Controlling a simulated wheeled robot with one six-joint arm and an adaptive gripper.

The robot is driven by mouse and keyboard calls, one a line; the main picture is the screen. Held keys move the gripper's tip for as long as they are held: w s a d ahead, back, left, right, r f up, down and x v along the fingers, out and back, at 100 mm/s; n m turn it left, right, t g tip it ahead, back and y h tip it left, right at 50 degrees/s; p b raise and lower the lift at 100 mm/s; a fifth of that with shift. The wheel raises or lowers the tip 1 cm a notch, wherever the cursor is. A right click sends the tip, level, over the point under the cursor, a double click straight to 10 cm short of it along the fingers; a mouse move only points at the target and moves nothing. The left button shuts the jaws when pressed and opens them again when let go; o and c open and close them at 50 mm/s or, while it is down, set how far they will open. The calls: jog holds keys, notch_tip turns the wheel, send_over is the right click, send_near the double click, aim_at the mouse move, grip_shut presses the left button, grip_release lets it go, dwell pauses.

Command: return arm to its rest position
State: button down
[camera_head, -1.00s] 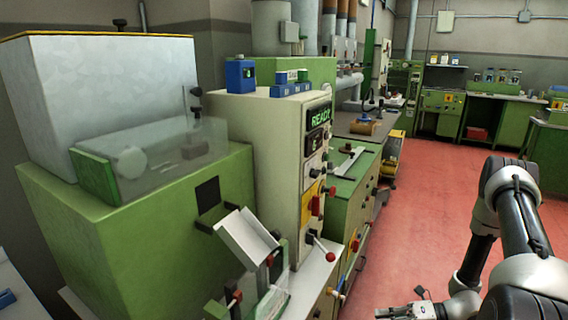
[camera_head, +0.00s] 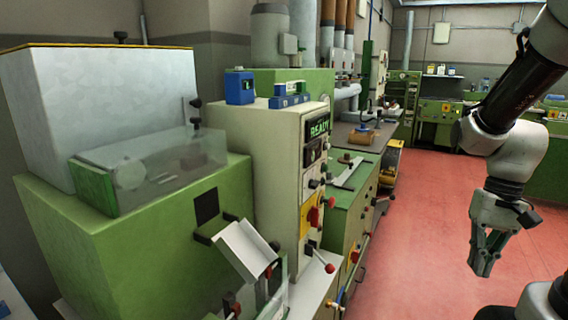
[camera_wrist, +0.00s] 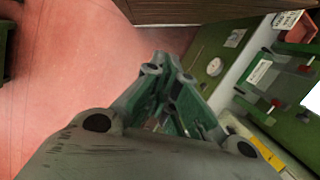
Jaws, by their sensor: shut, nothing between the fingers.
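My gripper (camera_head: 487,258) hangs pointing down at the right of the head view, over the red floor. My arm bends above it and runs out of the top right of the picture. The fingers are shut with nothing between them. In the wrist view my gripper (camera_wrist: 178,92) fills the middle, apart from everything around it.
A green machine (camera_head: 120,235) with a clear cover and tilted chute stands at the left. A cream control cabinet (camera_head: 262,160) reading READY stands beside it. Green benches line the back. The red floor (camera_head: 420,215) is open in the middle.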

jog(key=s+a+r+n+t+h, duration=0.25)
jog(key=r+t, duration=0.35)
jog(key=r, duration=0.5)
jog(key=w+d+f+n+g, duration=0.1)
jog(key=w+f+n+g, duration=0.3)
jog(key=f, duration=1)
jog(key=w+d+f+n+t+y, duration=0.1)
jog(key=w+f, duration=0.5)
jog(key=f, duration=0.8)
jog(key=w+d+f+n+g, duration=0.1)
jog(key=w+f+n+g, duration=0.3)
jog(key=f, duration=1)
jog(key=w+a+f+n+t+y, duration=0.1)
jog(key=w+a+f+t+y, duration=0.1)
jog(key=w+a+f+t, duration=0.4)
jog(key=w+a+r+n+t+y, duration=0.3)
jog(key=w+a+r+n+y, duration=0.15)
jog(key=w+a, duration=0.4)
jog(key=x, duration=0.3)
jog(key=w+d+x, duration=0.1)
jog(key=x, duration=0.6)
jog(key=shift+w+d+f, duration=0.1)
jog(key=shift+w+d, duration=0.05)
jog(key=shift+d, duration=0.1)
